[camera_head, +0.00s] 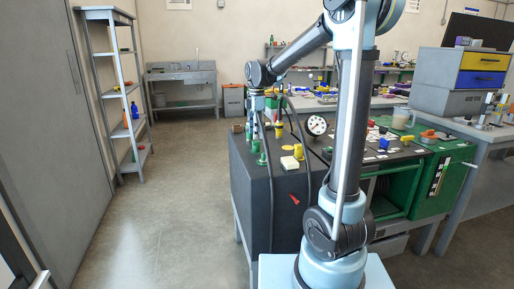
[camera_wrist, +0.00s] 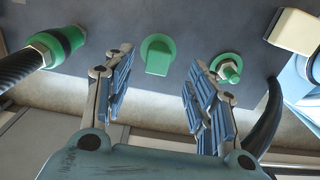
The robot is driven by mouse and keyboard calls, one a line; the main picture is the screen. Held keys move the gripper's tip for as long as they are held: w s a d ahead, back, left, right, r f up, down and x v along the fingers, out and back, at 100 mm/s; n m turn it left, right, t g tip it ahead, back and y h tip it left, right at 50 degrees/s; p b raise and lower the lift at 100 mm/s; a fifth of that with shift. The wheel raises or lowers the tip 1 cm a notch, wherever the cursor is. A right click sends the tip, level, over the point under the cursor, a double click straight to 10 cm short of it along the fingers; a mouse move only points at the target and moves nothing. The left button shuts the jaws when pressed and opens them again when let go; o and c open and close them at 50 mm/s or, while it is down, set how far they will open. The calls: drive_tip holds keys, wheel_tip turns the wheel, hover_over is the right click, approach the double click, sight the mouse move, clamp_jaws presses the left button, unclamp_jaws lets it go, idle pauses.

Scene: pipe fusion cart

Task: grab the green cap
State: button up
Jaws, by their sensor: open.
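The green cap (camera_wrist: 158,53) has a round flange and a flat raised grip. In the wrist view it sits on the dark cart surface, beyond my open gripper (camera_wrist: 157,80) and framed in the gap between its fingers. The fingers show no contact with it, and nothing is held. In the head view my gripper (camera_head: 254,122) hangs at the left end of the dark cart top (camera_head: 246,168). Small green parts (camera_head: 262,158) show just below it there; I cannot tell which is the cap.
In the wrist view a green-ringed metal fitting (camera_wrist: 229,69) stands close to the right finger. A green-collared hose end (camera_wrist: 57,42) is at left, a cream block (camera_wrist: 294,31) at right. A pressure gauge (camera_head: 316,125) and yellow fitting (camera_head: 298,152) are nearby on the cart.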

sight(256, 141)
drive_tip(key=shift+w+a+f, duration=0.1)
drive_tip(key=shift+f, duration=1.4)
drive_tip(key=shift+w+a+f, duration=0.1)
drive_tip(key=shift+f, duration=1.4)
drive_tip(key=c, duration=1)
